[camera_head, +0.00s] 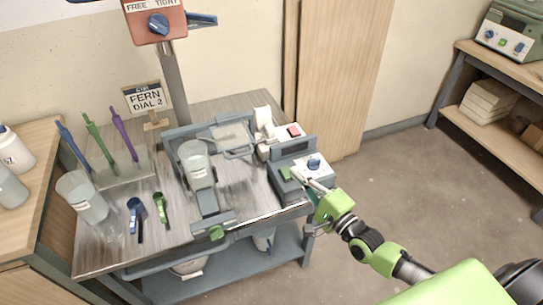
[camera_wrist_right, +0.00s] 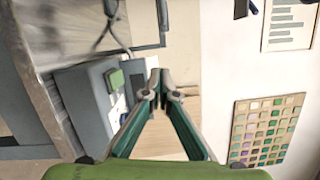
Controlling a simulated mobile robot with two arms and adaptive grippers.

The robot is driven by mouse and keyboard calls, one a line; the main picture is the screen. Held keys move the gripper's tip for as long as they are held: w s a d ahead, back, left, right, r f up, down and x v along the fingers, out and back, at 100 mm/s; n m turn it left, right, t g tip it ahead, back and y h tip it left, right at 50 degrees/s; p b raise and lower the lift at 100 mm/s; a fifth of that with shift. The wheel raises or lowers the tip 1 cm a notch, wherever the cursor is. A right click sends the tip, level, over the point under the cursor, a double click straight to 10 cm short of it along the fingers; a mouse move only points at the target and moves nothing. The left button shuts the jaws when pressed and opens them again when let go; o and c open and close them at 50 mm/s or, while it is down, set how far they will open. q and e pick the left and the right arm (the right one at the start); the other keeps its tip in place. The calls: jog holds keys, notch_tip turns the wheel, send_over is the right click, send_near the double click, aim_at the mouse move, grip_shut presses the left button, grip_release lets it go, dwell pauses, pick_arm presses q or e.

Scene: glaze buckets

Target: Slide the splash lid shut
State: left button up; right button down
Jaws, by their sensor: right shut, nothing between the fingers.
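The splash lid (camera_head: 230,136) appears to be the clear panel with a grey bar handle (camera_head: 240,154), at the back of the grey mixing stand (camera_head: 173,152). A clear cup (camera_head: 196,158) stands in front of it, and the area over the cup looks uncovered. My right gripper (camera_head: 314,184) is shut and empty at the front of the grey control box, right of the lid and apart from it. In the right wrist view its fingertips (camera_wrist_right: 160,84) meet beside the box (camera_wrist_right: 92,88). My left gripper is in neither view.
The control box has a blue knob (camera_head: 314,163) and a green button (camera_head: 285,172). A red switch (camera_head: 294,131) is behind it. A clear beaker (camera_head: 82,196), coloured tools and a sign (camera_head: 144,98) stand on the left.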

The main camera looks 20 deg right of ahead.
jog(key=p, duration=0.1)
send_near(252, 145)
jog(key=w+d+f, duration=0.1)
jog(key=w+d, duration=0.3)
jog(key=w, duration=0.1)
jog(key=a, duration=0.1)
jog(key=a+p, duration=0.1)
jog(key=a, duration=0.1)
jog(key=a+p, duration=0.1)
jog(key=shift+w+a+r, duration=0.1)
jog(key=shift+a+r, duration=0.1)
jog(key=shift+r, duration=0.1)
jog(key=shift+a, duration=0.35)
jog(key=a, duration=1.2)
jog(key=shift+s+a+p, duration=0.3)
jog(key=shift+p, duration=0.1)
